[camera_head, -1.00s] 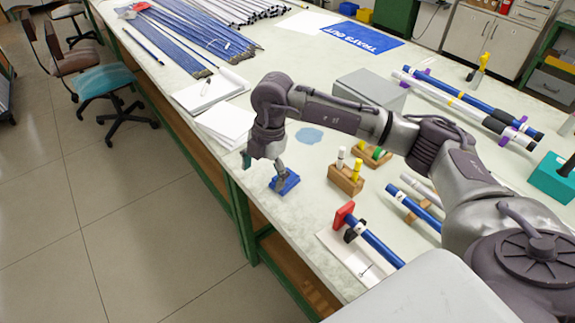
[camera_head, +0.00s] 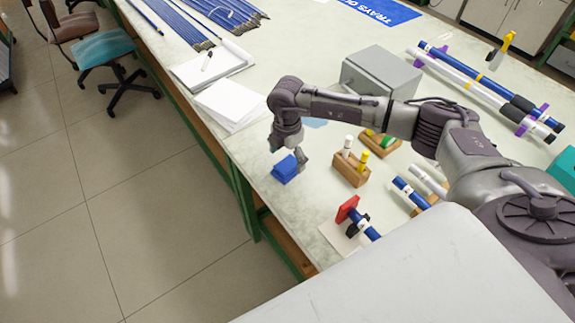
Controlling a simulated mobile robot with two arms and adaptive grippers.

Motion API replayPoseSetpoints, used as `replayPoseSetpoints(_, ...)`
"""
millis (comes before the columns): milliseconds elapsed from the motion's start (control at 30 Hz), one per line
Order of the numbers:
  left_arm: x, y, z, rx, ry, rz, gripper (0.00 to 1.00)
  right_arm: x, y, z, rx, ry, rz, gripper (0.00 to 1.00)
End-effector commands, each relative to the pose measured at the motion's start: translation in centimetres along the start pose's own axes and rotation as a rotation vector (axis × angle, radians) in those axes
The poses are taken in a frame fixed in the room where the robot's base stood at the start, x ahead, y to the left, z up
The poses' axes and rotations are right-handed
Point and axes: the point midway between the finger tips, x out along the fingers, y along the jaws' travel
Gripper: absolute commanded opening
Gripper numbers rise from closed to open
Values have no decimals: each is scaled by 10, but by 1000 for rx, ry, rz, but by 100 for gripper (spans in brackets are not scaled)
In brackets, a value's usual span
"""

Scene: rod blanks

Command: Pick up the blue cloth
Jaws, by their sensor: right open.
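The blue cloth (camera_head: 285,170) is a small folded pad on the pale worktop, near the table's left edge. My right gripper (camera_head: 288,154) is open and points down at the cloth. One finger shows beside the cloth's right side; the other is at its upper left, partly hidden by the wrist. I cannot tell whether the fingers touch the cloth. My left gripper is out of view.
A wooden block with markers (camera_head: 351,174) stands right of the cloth. White paper (camera_head: 231,105) and a grey box (camera_head: 380,72) are farther back. The table edge is close on the left.

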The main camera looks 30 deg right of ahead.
Motion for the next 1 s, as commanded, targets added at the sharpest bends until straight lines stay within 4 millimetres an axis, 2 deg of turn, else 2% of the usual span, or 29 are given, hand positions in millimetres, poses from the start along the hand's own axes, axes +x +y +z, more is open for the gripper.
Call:
replayPoseSetpoints(67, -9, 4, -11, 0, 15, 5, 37, 11, 0, 1, 3, 1, -5, 91)
replayPoseSetpoints(200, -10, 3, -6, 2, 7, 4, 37, 29, 0, 1, 0, 1, -2, 91)
replayPoseSetpoints(500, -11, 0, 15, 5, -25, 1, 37, 35, 0, 1, 0, 1, -1, 91)
replayPoseSetpoints(900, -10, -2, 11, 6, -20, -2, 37, 34, 0, 2, 1, 1, 0, 26)
replayPoseSetpoints(1000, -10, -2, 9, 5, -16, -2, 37, 34, 1, 2, 1, 1, 0, 25)
